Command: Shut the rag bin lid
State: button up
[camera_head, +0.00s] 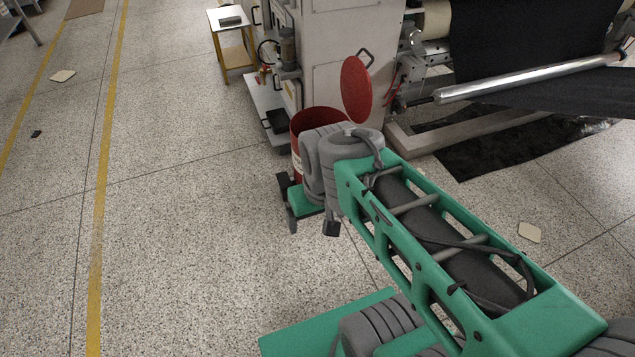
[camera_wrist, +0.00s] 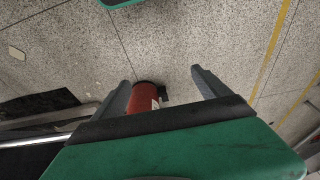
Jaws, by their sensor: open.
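The red rag bin (camera_head: 298,142) stands on the floor, partly hidden behind my arm in the head view. Its round red lid (camera_head: 356,90) is raised, standing steeply tilted at the bin's back right side. My gripper (camera_head: 310,214) is open and empty in front of the bin, on the near side. In the wrist view the red bin body (camera_wrist: 144,97) shows beyond and between the spread fingers of my gripper (camera_wrist: 160,75), nearer the left one. I cannot tell the exact gap between fingers and bin.
A large pale machine (camera_head: 325,50) with rollers and black sheet stands behind the bin. A metal roller (camera_head: 530,80) sticks out at the right. A small side table (camera_head: 232,22) stands at the back. The speckled floor at the left is mostly clear.

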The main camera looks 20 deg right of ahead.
aim_at(356, 89)
jog(key=k, duration=0.5)
jog(key=z, duration=2.5)
jog(key=i, duration=1.5)
jog(key=u, duration=1.9)
jog(key=i, duration=0.5)
jog(key=u, duration=0.35)
